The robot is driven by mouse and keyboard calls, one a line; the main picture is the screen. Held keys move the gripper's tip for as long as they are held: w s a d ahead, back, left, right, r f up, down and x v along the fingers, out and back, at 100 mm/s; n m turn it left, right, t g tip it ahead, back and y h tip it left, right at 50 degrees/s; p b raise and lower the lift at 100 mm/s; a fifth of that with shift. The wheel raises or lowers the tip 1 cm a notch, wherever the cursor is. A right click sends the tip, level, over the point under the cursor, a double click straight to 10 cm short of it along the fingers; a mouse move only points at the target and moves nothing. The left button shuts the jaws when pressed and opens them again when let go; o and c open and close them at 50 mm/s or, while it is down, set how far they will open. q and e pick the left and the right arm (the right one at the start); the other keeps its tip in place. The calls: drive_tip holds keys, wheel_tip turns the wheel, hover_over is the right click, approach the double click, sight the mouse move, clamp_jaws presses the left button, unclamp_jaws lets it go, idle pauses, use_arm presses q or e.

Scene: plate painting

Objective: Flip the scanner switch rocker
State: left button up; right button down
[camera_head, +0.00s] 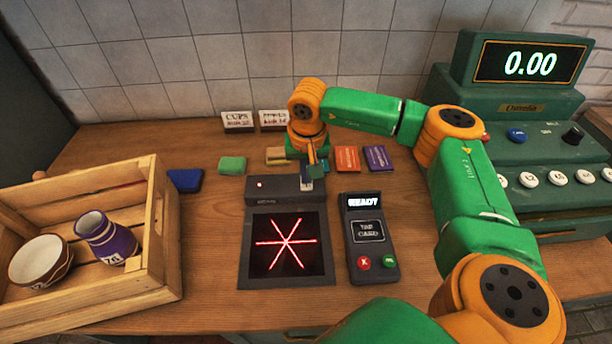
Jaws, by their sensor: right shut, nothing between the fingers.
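The dark grey scanner (243,255) lies flat on the wooden counter. A red star of lines glows on its black window (268,227). A raised housing (278,194) runs along its back edge, with a small lit light at its left. A small pale patch, seemingly the switch rocker (306,185), shows at the housing's right end. My right gripper (313,174) is shut and empty, pointing down right at this spot. It partly covers the switch, so I cannot tell contact or the rocker's tilt. My left gripper is out of view.
A card terminal (346,236) reading READY stands right of the scanner. A green cash register (527,103) is at right.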

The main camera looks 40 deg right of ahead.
sight(307, 186)
wheel_tip(307, 186, up, 6)
drive_tip(key=p, duration=0.4)
drive_tip(key=shift+r, duration=0.15)
